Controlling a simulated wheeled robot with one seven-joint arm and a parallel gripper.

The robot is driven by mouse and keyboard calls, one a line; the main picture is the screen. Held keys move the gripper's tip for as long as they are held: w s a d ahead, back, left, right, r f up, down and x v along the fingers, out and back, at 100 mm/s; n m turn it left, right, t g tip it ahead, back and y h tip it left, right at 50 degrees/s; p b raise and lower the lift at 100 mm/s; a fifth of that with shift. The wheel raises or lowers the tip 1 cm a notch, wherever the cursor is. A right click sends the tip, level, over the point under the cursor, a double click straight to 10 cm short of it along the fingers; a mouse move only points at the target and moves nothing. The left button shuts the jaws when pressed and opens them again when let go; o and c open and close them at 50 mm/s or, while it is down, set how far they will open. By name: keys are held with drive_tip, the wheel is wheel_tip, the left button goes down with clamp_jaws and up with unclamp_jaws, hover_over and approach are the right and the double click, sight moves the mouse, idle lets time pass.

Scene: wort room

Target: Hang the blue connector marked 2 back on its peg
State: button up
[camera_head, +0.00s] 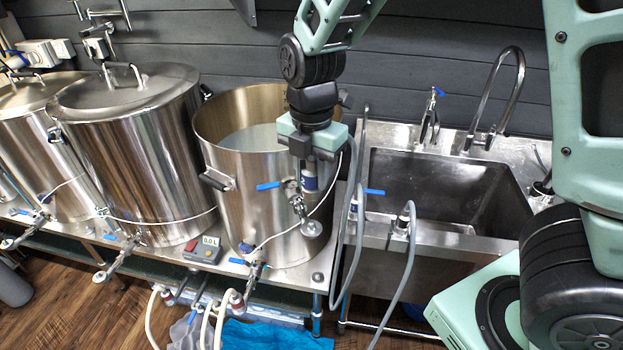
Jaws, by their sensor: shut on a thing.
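My gripper (313,158) points down in front of the open steel kettle. It is shut on a connector (310,184) with a blue body and a pale part. The connector hangs roughly upright below the jaws, in front of the kettle wall. Metal fittings show just beneath and beside it; I cannot tell which belong to it. Any number on it is too small to read. I cannot make out an empty peg.
The open kettle (250,205) holds pale liquid. Lidded kettles stand left. A sink (440,190) lies right, with grey hoses (408,255) over its front edge. A control box (203,249) sits on the bench. A blue cloth (275,334) lies below.

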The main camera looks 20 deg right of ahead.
sight(312, 159)
drive_tip(key=shift+r+p, duration=1.65)
drive_tip(key=shift+r, duration=0.6)
